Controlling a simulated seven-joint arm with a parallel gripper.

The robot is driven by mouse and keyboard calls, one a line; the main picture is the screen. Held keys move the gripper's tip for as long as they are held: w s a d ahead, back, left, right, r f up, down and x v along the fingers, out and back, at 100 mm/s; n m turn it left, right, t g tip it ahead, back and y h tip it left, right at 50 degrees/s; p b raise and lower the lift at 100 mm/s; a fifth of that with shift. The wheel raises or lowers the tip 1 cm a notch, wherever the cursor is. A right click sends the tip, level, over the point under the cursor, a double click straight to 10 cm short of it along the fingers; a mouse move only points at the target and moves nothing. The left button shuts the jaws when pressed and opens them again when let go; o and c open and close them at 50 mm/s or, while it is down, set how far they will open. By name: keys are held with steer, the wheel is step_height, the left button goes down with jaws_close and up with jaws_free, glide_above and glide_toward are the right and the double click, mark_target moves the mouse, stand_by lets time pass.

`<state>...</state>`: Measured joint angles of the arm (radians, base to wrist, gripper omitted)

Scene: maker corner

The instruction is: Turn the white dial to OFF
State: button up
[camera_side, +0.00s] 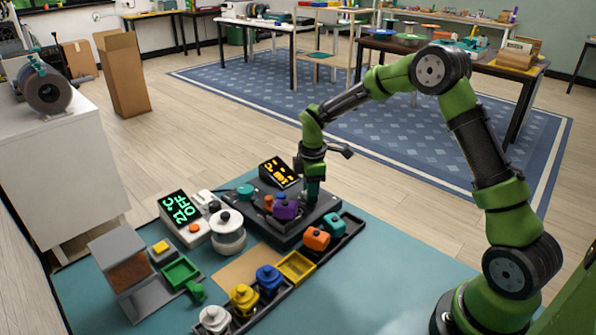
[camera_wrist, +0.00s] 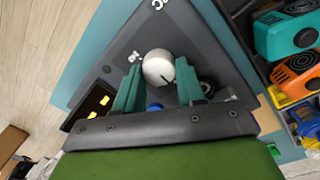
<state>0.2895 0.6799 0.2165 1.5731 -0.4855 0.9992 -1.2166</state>
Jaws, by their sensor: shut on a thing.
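The white dial (camera_wrist: 156,66) sits on a dark control panel (camera_wrist: 190,30), which also shows in the side view (camera_side: 292,238). A dark pointer mark on the dial points to the lower right in the wrist view. My gripper (camera_wrist: 158,80) is shut on the dial, with one teal finger on each side. In the side view my gripper (camera_side: 312,194) points down at the panel's right part and the dial cannot be made out there. White markings lie on the panel around the dial; I cannot read OFF among them. An orange-lit display (camera_side: 280,172) stands at the panel's back.
A purple knob (camera_side: 285,208) and a teal one (camera_side: 245,191) stand on the panel. A separate green-lit display (camera_side: 180,212) reads 21°C OFF. A tray (camera_side: 330,255) of coloured pieces lies at the panel's right. The teal mat (camera_side: 400,290) is clear at front right.

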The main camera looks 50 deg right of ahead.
steer(key=shift+r, duration=0.1)
stand_by(0.4)
steer(key=o, duration=1)
steer(key=shift+o, duration=0.2)
step_height(320, 180, up, 17)
steer(key=shift+s+a, duration=0.3)
steer(key=shift+s, duration=0.15)
steer(key=s+a+r+m+t+y, duration=0.1)
steer(key=s+a+m+t, duration=0.2)
steer(key=s, duration=0.8)
steer(key=s+a+r+m+t+y, duration=0.1)
steer(key=s+a+m, duration=0.5)
steer(key=s+m, duration=0.6)
steer(key=r+t, duration=0.1)
steer(key=t, duration=0.1)
steer(key=shift+s+a+t, duration=0.25)
steer(key=shift+a+t, duration=0.05)
steer(key=shift+a, duration=0.05)
